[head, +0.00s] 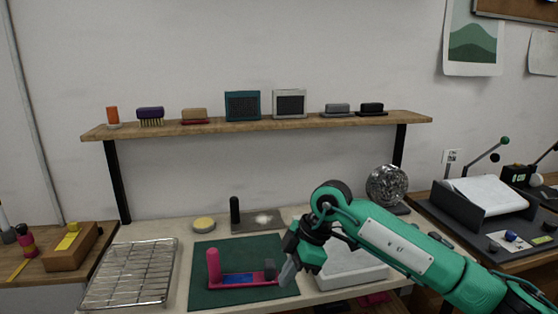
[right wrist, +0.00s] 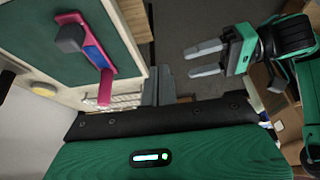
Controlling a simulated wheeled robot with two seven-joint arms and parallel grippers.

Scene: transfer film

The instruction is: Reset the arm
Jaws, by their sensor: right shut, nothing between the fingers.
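My right gripper (head: 287,273) is shut and empty. It hangs over the right edge of the green mat (head: 205,293), beside the right end of the pink holder (head: 214,268) with a blue strip. Its green arm comes in from the lower right. I cannot tell whether the fingertips touch anything. In the right wrist view, the mat (right wrist: 118,30) and pink holder (right wrist: 105,88) show at the upper left. My left gripper (right wrist: 206,60) shows there at the upper right, its two grey fingers apart and empty, away from the table. It is not in the head view.
A wire rack (head: 130,272) stands left of the mat. A white tray (head: 350,272) lies right, partly behind my arm. A yellow round pad (head: 204,223) and a black-handled plate (head: 258,220) lie behind. A wall shelf (head: 250,126) holds several brushes and blocks.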

